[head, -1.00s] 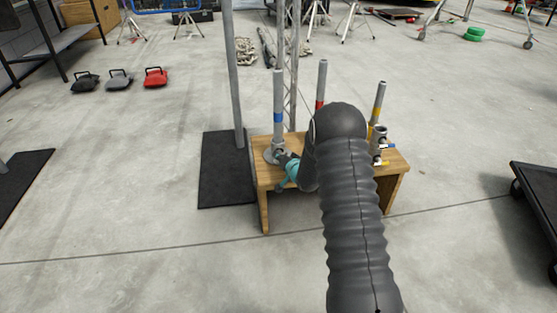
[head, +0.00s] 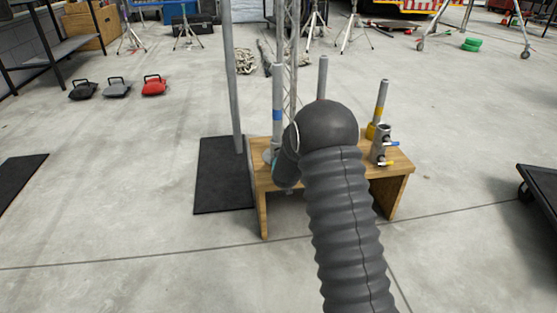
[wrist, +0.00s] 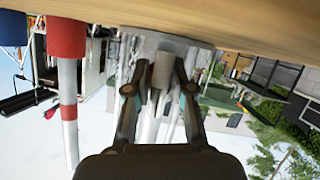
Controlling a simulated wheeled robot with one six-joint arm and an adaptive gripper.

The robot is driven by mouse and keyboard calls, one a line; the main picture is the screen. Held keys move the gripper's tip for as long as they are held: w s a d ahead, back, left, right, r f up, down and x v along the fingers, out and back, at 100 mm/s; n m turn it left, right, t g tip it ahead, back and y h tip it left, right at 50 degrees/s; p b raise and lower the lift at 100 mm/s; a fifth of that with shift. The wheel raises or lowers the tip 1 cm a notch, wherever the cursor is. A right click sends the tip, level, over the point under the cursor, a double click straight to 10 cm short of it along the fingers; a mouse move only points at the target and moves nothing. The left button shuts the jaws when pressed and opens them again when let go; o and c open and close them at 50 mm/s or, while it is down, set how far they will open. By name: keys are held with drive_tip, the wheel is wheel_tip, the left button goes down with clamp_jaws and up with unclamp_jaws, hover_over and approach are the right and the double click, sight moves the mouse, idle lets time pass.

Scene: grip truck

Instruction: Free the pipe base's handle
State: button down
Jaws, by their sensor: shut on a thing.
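The blue-banded pipe (head: 278,98) stands upright at the left of the wooden bench; my arm partly hides its foot in the head view. In the wrist view, which is upside down, a grey round base (wrist: 172,40) sits against the wooden top. A short grey handle (wrist: 162,70) projects from it between my fingers. My gripper (wrist: 160,90) is shut on this handle, with one dark finger on each side. In the head view my arm hides most of the gripper.
The wooden bench (head: 392,168) also bears a middle pipe (head: 322,75), a yellow-banded pipe (head: 380,102) and a grey valve fitting (head: 381,146). A red socket (wrist: 66,36) shows in the wrist view. A metal post stands on a black mat (head: 222,185) left of the bench.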

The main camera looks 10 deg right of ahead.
drive_tip(key=n+h+p, duration=0.1)
drive_tip(key=n, duration=0.1)
drive_tip(key=shift+r+n+h, duration=0.1)
drive_tip(key=shift+n+h, duration=0.2)
drive_tip(key=shift+h, duration=0.1)
drive_tip(key=n+h, duration=0.1)
drive_tip(key=n, duration=0.1)
drive_tip(key=shift+n+t+p, duration=0.3)
drive_tip(key=shift+t+p, duration=0.1)
drive_tip(key=n+t+h, duration=0.1)
drive_tip(key=n, duration=0.1)
drive_tip(key=shift+n+h, duration=0.3)
drive_tip(key=shift+n+t+h, duration=0.3)
drive_tip(key=shift+n, duration=0.7)
drive_tip(key=shift+a, duration=0.1)
drive_tip(key=shift+w, duration=0.1)
drive_tip(key=c, duration=1.3)
unclamp_jaws()
